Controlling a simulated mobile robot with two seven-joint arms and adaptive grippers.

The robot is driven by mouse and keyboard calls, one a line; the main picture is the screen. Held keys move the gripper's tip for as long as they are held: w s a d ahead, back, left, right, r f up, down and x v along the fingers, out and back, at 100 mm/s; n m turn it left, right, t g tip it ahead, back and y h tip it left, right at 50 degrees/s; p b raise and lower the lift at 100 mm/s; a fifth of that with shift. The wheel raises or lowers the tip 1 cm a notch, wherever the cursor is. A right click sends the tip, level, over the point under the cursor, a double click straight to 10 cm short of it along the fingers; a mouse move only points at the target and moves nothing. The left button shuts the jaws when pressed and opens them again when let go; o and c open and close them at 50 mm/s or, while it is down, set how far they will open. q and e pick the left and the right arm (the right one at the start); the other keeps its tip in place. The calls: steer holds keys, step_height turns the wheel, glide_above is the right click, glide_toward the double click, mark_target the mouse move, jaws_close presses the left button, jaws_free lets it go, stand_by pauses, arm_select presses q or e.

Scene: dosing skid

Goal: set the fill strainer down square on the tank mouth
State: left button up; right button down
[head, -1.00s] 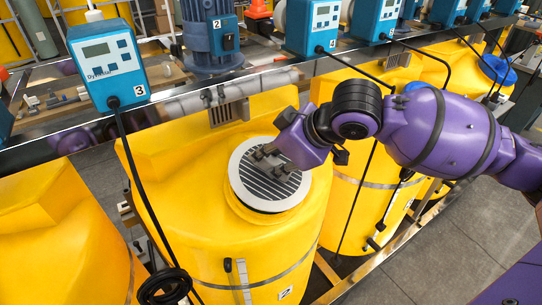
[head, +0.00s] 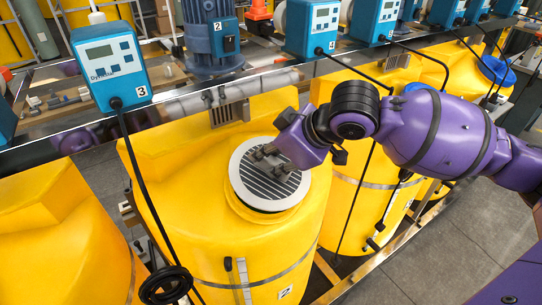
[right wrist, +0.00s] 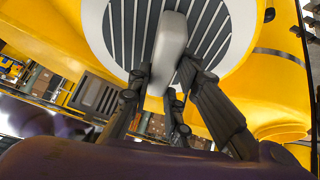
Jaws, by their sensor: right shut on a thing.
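The fill strainer (head: 270,184) is a round disc with a pale grey rim and dark parallel slots. It lies over the mouth of the yellow tank (head: 210,245) labelled 2, nearly level in the head view. The yellow collar of the mouth shows below its near edge; I cannot tell whether the rim touches it all round. My right gripper (head: 264,154) is shut on the strainer's raised grey handle. In the right wrist view the fingers (right wrist: 167,78) stand on both sides of the handle (right wrist: 172,42), above the slotted face. My left gripper is out of view.
A blue controller (head: 107,64) marked 3 and a blue motor (head: 211,35) stand on the rail behind the tank. A black cable (head: 144,190) hangs down the tank's left side. More yellow tanks (head: 365,125) stand to the right. Grey floor (head: 440,240) is clear at the lower right.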

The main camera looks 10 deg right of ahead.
mark_target(268, 166)
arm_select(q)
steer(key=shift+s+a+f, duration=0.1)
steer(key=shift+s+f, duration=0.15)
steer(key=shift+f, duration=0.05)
arm_select(e)
steer(key=shift+w+a+f, duration=0.1)
steer(key=shift+w+f, duration=0.1)
steer(key=shift+f, duration=0.35)
arm_select(q)
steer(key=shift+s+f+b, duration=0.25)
steer(key=shift+b, duration=0.05)
arm_select(e)
steer(key=shift+w+a+f, duration=0.1)
steer(key=shift+w+f, duration=0.15)
steer(key=shift+f, duration=0.45)
steer(key=shift+w+a+f, duration=0.1)
steer(key=shift+w+f, duration=0.1)
steer(key=shift+f, duration=0.5)
steer(key=c, duration=1.6)
jaws_free()
steer(key=shift+o, duration=0.3)
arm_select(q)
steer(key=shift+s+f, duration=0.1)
arm_select(e)
steer(key=v, duration=1.2)
